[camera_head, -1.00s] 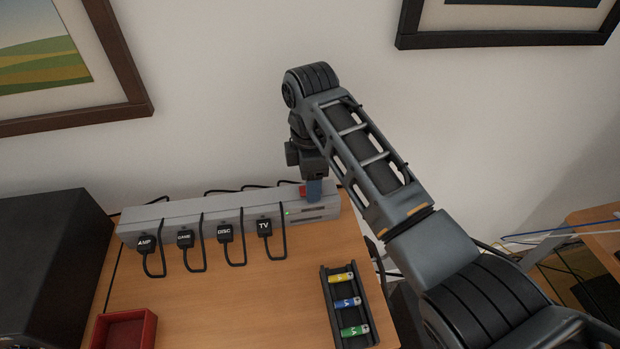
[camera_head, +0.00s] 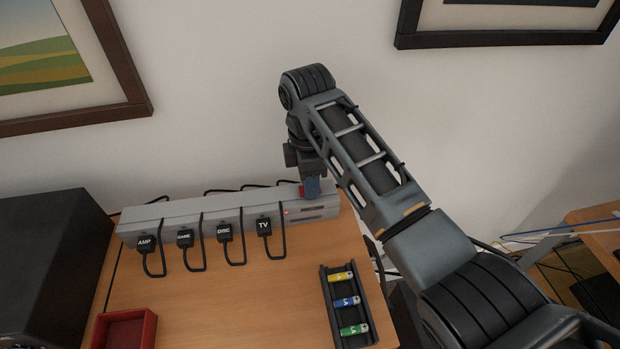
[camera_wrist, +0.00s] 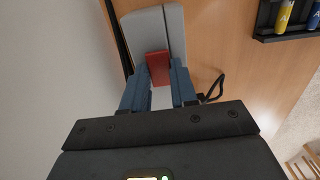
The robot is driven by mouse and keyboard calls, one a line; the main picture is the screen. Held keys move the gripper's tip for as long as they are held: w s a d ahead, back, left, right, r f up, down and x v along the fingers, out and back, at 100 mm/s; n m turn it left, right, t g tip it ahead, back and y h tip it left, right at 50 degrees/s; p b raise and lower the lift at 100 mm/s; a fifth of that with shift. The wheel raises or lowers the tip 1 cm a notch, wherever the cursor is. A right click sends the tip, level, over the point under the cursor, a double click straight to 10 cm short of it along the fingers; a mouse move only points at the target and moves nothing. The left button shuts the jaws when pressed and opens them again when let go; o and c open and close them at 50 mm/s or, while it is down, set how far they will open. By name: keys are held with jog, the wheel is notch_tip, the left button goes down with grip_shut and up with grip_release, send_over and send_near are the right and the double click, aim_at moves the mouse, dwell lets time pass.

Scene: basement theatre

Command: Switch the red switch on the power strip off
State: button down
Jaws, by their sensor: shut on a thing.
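The grey power strip (camera_head: 165,212) lies along the back of the wooden desk, with several labelled black plugs in its front. The red switch (camera_wrist: 158,68) is on its top at the right end, and a bit of it shows in the head view (camera_head: 302,190). My gripper (camera_head: 312,190) points down there. In the wrist view, its blue fingers (camera_wrist: 157,84) are on either side of the switch and shut on it. The fingers partly hide the switch in the head view. A small light on the strip's front (camera_head: 285,212) looks red.
A black tray (camera_head: 338,312) with yellow, blue and green labelled pieces lies at the desk's right edge. A red box (camera_head: 125,330) is at front left, beside a black cabinet (camera_head: 50,265). The desk's middle is clear. The wall is close behind.

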aim_at(301, 190)
jog(key=shift+s+a+r+h+p, duration=0.1)
jog(key=shift+a+r+h+p, duration=0.1)
jog(key=shift+h+p, duration=0.2)
jog(key=shift+f+t+h, duration=0.25)
jog(key=shift+t+h, duration=0.05)
jog(key=shift+h, duration=0.2)
jog(key=c, duration=0.9)
grip_release()
jog(key=shift+r, duration=0.1)
jog(key=r, duration=0.2)
jog(key=a+r, duration=0.1)
jog(key=r, duration=0.4)
jog(key=shift+s+a+r, duration=0.2)
jog(key=shift+r, duration=0.05)
